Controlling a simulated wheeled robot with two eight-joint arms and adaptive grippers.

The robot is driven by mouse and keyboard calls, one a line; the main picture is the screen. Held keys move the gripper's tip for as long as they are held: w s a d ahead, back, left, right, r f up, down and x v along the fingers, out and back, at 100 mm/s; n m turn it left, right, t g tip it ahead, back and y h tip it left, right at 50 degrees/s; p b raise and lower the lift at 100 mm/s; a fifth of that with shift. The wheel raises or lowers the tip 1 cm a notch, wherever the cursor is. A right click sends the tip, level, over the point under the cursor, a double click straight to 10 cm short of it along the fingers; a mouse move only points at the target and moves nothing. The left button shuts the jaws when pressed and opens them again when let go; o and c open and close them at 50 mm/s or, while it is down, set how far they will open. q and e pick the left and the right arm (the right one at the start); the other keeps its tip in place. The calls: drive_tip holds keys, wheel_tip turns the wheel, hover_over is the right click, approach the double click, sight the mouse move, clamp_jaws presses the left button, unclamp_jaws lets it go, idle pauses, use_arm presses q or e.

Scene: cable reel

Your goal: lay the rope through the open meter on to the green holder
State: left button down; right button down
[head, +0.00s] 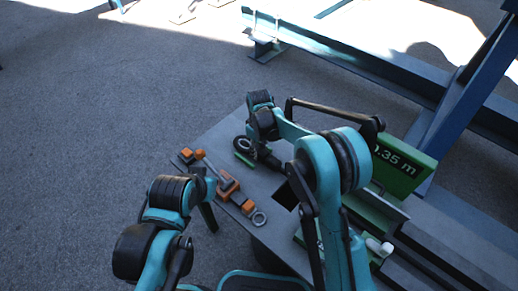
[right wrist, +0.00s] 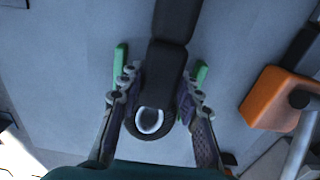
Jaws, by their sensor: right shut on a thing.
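My right gripper (head: 258,158) is low over the dark table. In the right wrist view its fingers (right wrist: 160,118) are closed on a thick black piece (right wrist: 168,70), which I take to be the rope, ending in a ring with a pale centre. The meter's green lid (head: 405,168), marked "0.35 m", stands open at the right. My right arm hides part of its base. My left gripper (head: 208,208) is low left; its jaw opening is unclear.
Orange and grey tools (head: 230,187) lie along the table's left edge; an orange block (right wrist: 275,98) is close at the right in the wrist view. The table (head: 213,138) has a dark square opening near my right arm. Blue steel beams (head: 380,70) stand behind.

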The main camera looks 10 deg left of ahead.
drive_tip(key=shift+f, duration=0.1)
drive_tip(key=c, duration=1)
unclamp_jaws()
wheel_tip(320, 180, up, 12)
